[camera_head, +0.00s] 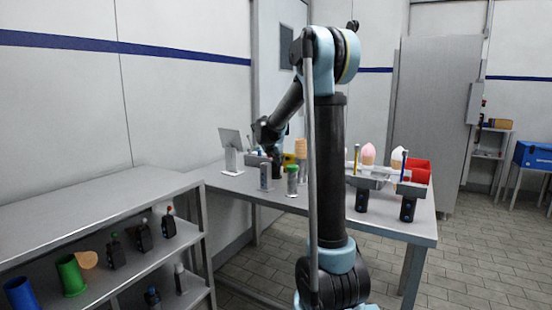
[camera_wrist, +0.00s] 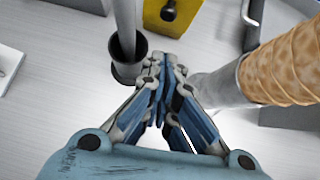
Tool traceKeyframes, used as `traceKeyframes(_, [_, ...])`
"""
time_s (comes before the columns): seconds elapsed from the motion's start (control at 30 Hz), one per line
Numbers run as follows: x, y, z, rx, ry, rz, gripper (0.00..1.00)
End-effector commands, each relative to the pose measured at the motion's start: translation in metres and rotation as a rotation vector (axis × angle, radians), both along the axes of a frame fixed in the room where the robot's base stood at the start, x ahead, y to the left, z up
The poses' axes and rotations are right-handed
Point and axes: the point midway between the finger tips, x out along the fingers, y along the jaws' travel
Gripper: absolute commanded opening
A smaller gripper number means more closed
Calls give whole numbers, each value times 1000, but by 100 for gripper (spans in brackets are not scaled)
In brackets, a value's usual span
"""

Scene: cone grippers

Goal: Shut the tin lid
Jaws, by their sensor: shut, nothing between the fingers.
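My gripper (camera_wrist: 160,75) is shut and empty in the wrist view, its fingertips pointing down at a light surface. It is small and dark beyond my arm in the head view, over the far part of the metal table (camera_head: 225,181). I cannot tell for sure which thing is the tin or its lid. A yellow piece with a dark knob (camera_wrist: 170,14) lies ahead of the fingertips. A yellow thing (camera_head: 289,158) also shows in the head view, partly hidden. A grey can (camera_head: 266,178) and a green-topped can (camera_head: 292,181) stand on the table.
A dark round holder with a grey rod (camera_wrist: 128,55) is close left of my fingers, and a waffle cone (camera_wrist: 285,72) is close right. A holder with cones (camera_head: 368,155) and a red box (camera_head: 419,171) stand on the table's right. A shelf (camera_head: 95,210) stands left.

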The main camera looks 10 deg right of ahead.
Motion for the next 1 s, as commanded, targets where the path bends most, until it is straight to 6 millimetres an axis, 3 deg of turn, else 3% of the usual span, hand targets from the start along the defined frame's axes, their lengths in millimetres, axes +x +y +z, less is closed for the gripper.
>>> traceKeyframes(0.1, [11, -7, -14, 1, -1, -1, 0])
traceKeyframes(0.4, [39, -25, -12, 0, 0, -1, 0])
traceKeyframes(1.0, [44, -21, -11, 6, 7, 6, 0])
